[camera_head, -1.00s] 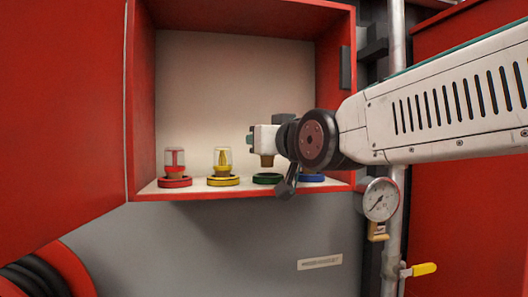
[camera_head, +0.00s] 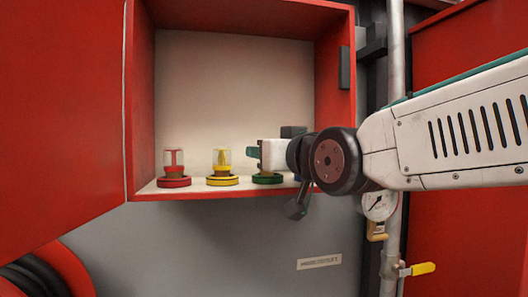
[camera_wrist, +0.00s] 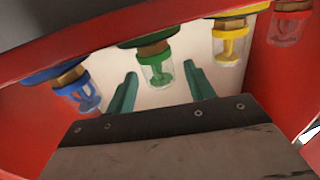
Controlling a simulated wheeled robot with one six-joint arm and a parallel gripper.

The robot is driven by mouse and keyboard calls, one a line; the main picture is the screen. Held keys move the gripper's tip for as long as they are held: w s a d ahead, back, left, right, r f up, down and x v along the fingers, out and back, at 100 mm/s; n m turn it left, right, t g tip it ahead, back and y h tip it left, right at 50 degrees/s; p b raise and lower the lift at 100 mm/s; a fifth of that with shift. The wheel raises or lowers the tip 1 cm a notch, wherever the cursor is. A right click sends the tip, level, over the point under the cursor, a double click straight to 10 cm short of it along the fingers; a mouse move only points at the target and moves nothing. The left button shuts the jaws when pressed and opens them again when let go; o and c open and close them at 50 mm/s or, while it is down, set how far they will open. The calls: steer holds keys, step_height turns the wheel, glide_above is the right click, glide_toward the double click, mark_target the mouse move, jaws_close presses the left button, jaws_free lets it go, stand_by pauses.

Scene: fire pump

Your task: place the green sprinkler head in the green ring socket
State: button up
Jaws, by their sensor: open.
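The green sprinkler head (camera_wrist: 157,66), with a clear cover and brass base, sits in the green ring socket (camera_wrist: 150,37) in the upside-down wrist view. In the head view the green ring (camera_head: 268,180) shows below my gripper, with a bit of brass above it. My gripper (camera_wrist: 160,78) is open, with a green finger on each side of the head and a visible gap to both. In the head view my gripper (camera_head: 254,154) is level with the head and hides most of it.
In the red cabinet (camera_head: 340,90), a red head (camera_head: 174,162) and a yellow head (camera_head: 221,162) stand in matching rings left of green. A blue head (camera_wrist: 82,92) is on the other side, mostly hidden in the head view. A gauge (camera_head: 379,205) and pipe stand right.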

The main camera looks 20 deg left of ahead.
steer(key=v, duration=0.8)
steer(key=shift+s+d, duration=0.2)
steer(key=shift+s, duration=0.05)
steer(key=s+d+f+m+g+h, duration=0.1)
steer(key=d+f+m+g+h, duration=0.3)
steer(key=d+f, duration=0.65)
steer(key=s+d+f+m+h, duration=0.1)
steer(key=d+f+h, duration=0.6)
steer(key=d, duration=0.7)
steer(key=s+d+f+m+g+h, duration=0.1)
steer(key=s+d+f+m+g, duration=0.3)
steer(key=s+d+f+g, duration=0.3)
steer(key=s+d+f, duration=0.4)
steer(key=s+d, duration=0.1)
steer(key=s, duration=0.3)
steer(key=shift+s+d+f+g+h, duration=0.15)
steer(key=shift+s+f+g+h, duration=0.15)
steer(key=shift+s+f+h, duration=0.1)
steer(key=shift+w, duration=0.1)
